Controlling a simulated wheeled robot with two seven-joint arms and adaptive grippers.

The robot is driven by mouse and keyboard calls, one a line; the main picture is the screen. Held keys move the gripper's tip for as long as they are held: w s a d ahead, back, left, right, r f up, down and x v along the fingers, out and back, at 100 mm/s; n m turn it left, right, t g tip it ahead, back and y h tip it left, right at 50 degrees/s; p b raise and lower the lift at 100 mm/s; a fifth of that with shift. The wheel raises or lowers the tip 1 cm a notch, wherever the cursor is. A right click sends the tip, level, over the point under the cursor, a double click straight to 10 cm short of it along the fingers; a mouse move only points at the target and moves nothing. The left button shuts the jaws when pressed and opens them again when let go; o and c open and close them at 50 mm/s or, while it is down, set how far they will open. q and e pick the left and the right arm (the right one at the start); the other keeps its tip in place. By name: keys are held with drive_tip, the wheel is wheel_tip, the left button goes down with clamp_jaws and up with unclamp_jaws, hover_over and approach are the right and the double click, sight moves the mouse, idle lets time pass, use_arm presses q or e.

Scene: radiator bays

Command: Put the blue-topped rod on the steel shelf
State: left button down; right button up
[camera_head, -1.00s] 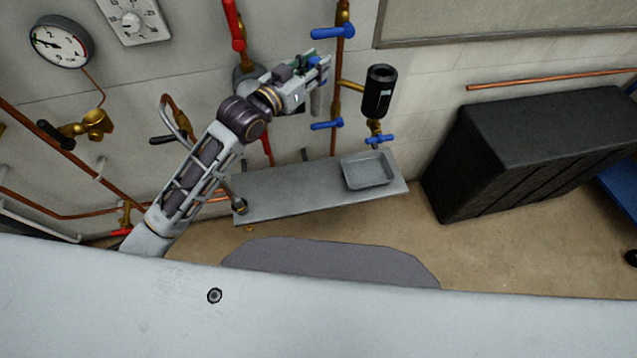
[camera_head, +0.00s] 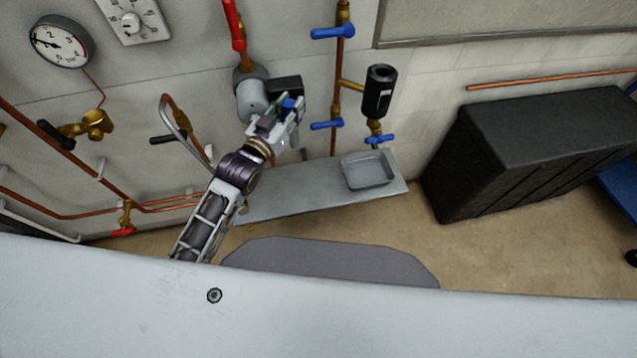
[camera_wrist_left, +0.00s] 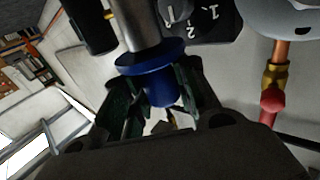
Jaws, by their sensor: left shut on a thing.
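My left gripper (camera_head: 287,112) is shut on the blue-topped rod and holds it in the air in front of the wall. In the head view only a bit of the rod's blue top (camera_head: 289,103) shows clearly between the fingers. In the left wrist view the blue collar (camera_wrist_left: 150,62) sits between the green-padded fingers, and the steel shaft (camera_wrist_left: 135,24) extends away from them. The steel shelf (camera_head: 280,192) is along the wall below the gripper, with its left part bare. My right gripper is not in view.
A grey metal tray (camera_head: 368,171) stands on the shelf's right end. A copper pipe with blue-handled valves (camera_head: 328,125) and a black cylinder (camera_head: 379,92) are on the wall above. A grey pump-like fitting (camera_head: 250,97) is behind the gripper. A black chest (camera_head: 500,150) stands to the right.

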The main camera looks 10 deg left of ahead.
use_arm(q)
drive_tip(key=s+a+f+n+y, duration=0.2)
drive_tip(key=s+a+f+y, duration=0.1)
drive_tip(key=f, duration=0.4)
drive_tip(key=s+a+f+n+t+y, duration=0.1)
drive_tip(key=s+a+f+n+y, duration=0.1)
drive_tip(key=a+f, duration=0.3)
drive_tip(key=shift+s+a+f+y, duration=0.4)
drive_tip(key=shift+s+f+y, duration=0.25)
drive_tip(key=shift+f, duration=0.2)
drive_tip(key=shift+r, duration=0.15)
drive_tip(key=shift+f, duration=0.2)
idle(0.8)
